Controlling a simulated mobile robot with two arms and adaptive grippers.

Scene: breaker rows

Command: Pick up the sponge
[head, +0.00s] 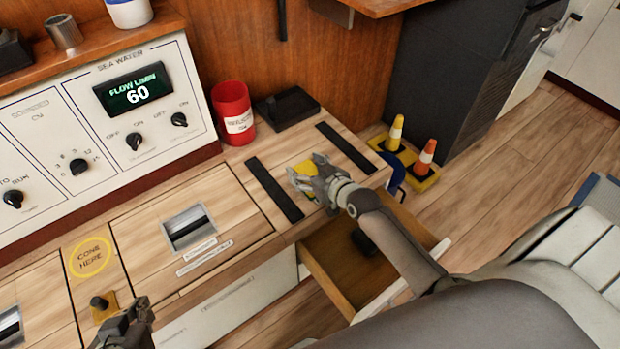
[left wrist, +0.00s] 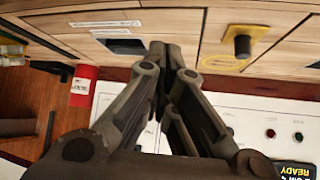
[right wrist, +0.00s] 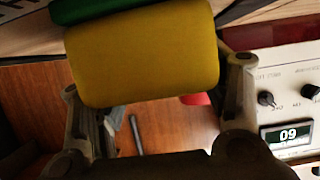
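The sponge (head: 303,170) is a yellow block with a green layer. In the head view it is at the counter between two black strips, partly hidden by my right gripper (head: 318,172). In the right wrist view the sponge (right wrist: 145,55) fills the space between the widely spread fingers of my right gripper (right wrist: 155,85). The fingers lie close along its two ends; I cannot tell whether they press on it. My left gripper (left wrist: 165,50) has its fingertips together with nothing between them. It also shows at the bottom left of the head view (head: 128,325).
A red cup (head: 233,112) and a black block (head: 287,107) stand behind the sponge. An open drawer (head: 335,262) holding a dark object lies below my right arm. Small cones (head: 424,158) stand to the right. A control panel (head: 100,125) rises at the left.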

